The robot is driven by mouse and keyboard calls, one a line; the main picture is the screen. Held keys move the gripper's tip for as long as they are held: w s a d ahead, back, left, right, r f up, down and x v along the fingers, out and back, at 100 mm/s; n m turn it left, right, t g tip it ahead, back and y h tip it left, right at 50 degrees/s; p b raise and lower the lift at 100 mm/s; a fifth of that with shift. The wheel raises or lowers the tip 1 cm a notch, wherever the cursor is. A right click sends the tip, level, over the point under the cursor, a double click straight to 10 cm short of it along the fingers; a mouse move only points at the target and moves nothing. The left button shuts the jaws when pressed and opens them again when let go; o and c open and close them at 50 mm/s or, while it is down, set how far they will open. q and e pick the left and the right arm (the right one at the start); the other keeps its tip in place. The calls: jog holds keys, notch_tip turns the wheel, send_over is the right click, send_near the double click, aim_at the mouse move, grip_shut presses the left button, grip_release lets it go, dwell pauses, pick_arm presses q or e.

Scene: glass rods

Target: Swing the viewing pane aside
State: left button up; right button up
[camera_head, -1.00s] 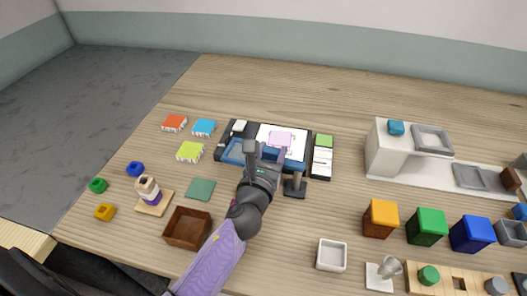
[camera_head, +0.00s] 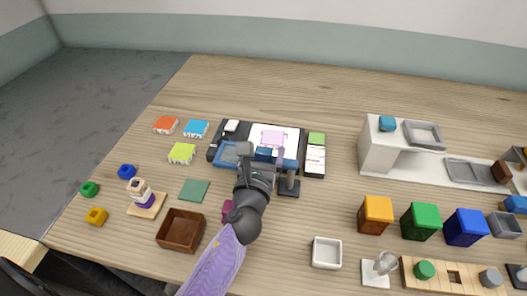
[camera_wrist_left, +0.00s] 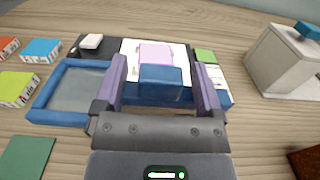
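The viewing pane (camera_head: 230,155) is a blue frame around a see-through sheet, over the lower part of a dark board. Its left part shows clearly in the left wrist view (camera_wrist_left: 45,104). A blue block (camera_wrist_left: 160,82), which looks like its handle, stands in the middle, also visible in the head view (camera_head: 264,154). My left gripper (camera_head: 262,154) is open at the pane. In the left wrist view its fingers (camera_wrist_left: 160,85) lie either side of the block with gaps. My arm hides part of the pane. My right gripper is not in view.
A dark post on a foot (camera_head: 289,186) stands close right of my left gripper. Behind the pane is a pink pad (camera_head: 272,138) on a white sheet. A brown box (camera_head: 181,230) and green mat (camera_head: 194,190) lie left of my arm. A white stand (camera_head: 380,147) is to the right.

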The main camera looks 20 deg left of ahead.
pick_arm(q)
jog(key=s+d, duration=0.2)
jog(key=s, duration=0.7)
jog(key=shift+s+b, duration=0.35)
jog(key=shift+b, duration=0.05)
